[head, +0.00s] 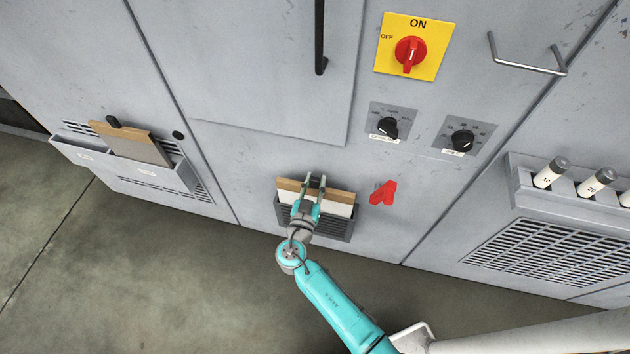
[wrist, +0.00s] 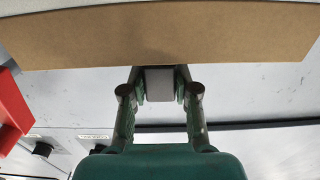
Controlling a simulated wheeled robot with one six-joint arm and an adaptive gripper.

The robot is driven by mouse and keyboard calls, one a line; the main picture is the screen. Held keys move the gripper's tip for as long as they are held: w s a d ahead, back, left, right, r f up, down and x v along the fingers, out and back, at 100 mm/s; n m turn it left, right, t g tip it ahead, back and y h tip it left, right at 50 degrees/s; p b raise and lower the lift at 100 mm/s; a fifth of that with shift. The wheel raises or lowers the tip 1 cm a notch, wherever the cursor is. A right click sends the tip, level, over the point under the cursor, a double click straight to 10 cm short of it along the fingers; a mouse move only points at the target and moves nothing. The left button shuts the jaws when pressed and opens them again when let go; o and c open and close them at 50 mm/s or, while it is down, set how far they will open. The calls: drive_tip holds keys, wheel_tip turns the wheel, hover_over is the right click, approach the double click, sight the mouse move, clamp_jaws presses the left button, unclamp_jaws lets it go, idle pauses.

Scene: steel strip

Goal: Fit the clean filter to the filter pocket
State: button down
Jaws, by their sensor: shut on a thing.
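The clean filter (head: 340,197), a white panel with a brown card top edge, is upright at the dark louvred filter pocket (head: 342,229) low on the middle cabinet. Its lower part is hidden; I cannot tell how deep it sits in the pocket. My gripper (head: 315,181) is shut on the filter at its top edge. In the wrist view the brown edge of the filter (wrist: 230,30) spans the top, and the gripper's fingers (wrist: 160,88) close on a grey tab below it.
A greyer filter (head: 140,148) stands in a light holder (head: 182,178) on the left cabinet. A red catch-like part (head: 383,193) is right of the pocket, also at the wrist view's left edge (wrist: 10,110). A rack of white tubes (head: 520,195) projects at right.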

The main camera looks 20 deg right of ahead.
drive_tip(key=shift+f, duration=0.1)
drive_tip(key=c, duration=0.8)
unclamp_jaws()
drive_tip(key=shift+f, duration=0.1)
drive_tip(key=v, duration=1.2)
